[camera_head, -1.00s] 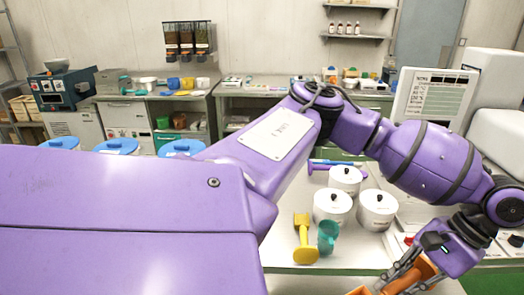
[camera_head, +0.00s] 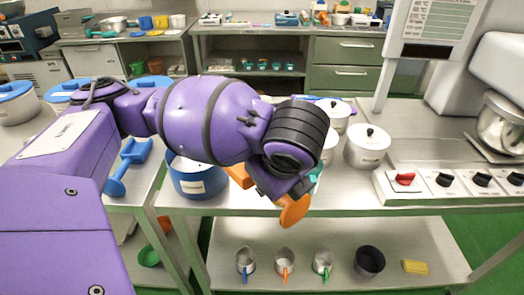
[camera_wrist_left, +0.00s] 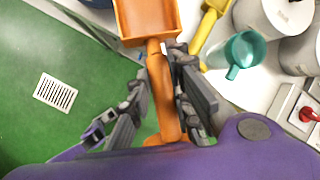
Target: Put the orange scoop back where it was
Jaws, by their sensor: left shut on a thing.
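My left gripper (camera_wrist_left: 160,85) is shut on the handle of the orange scoop (camera_wrist_left: 146,18), with the scoop's pan ahead of the fingers in the wrist view. In the head view, the wrist hangs in front of the worktable, and the orange scoop (camera_head: 293,211) shows below it, its round handle end lowest. My wrist hides much of the scoop and the fingers there. The scoop is over the table's front edge and green floor in the wrist view. My right gripper is out of view.
White lidded pots (camera_head: 367,148) stand right of my wrist, beside a panel of knobs (camera_head: 444,181). The table front at right centre is clear.

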